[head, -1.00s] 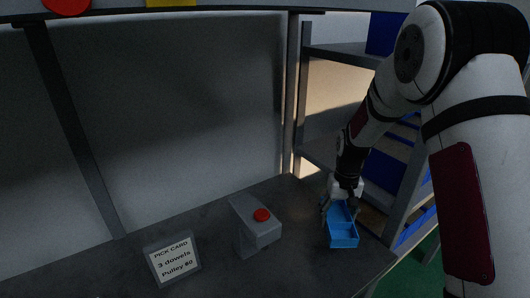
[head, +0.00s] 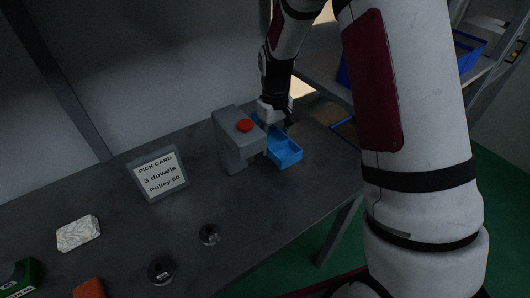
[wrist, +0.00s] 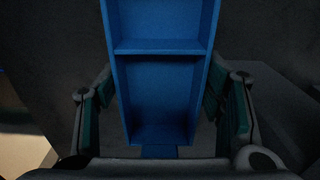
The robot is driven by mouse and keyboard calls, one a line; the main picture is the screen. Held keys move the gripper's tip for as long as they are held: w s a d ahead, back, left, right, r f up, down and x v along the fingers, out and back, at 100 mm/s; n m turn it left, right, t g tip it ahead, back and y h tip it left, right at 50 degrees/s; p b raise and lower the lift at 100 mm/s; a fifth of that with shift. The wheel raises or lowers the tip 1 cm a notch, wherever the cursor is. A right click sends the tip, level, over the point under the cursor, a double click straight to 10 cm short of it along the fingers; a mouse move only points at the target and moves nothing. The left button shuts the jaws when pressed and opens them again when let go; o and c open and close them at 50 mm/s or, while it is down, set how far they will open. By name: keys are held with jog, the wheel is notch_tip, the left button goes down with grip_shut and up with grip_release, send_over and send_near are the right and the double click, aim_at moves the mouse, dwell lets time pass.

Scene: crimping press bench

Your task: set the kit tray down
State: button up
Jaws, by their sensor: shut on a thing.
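The kit tray (head: 284,152) is a small blue open box with a divider. It is at the far right of the grey bench (head: 325,170), just right of the grey press. My gripper (head: 275,118) is shut on the tray's far end. In the wrist view the tray (wrist: 160,92) lies between the two green-padded fingers, and its visible compartments are empty. I cannot tell whether its underside touches the bench top.
The grey press with a red button (head: 243,126) stands close beside the tray. A pick card (head: 160,175) is further left. Two dark round parts (head: 209,235) and a white patterned item (head: 78,233) lie nearer. Bench in front of the tray is clear.

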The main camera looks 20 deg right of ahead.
jog(key=shift+d+f, duration=0.1)
jog(key=shift+f, duration=2.35)
jog(key=shift+f, duration=0.15)
jog(key=o, duration=1.2)
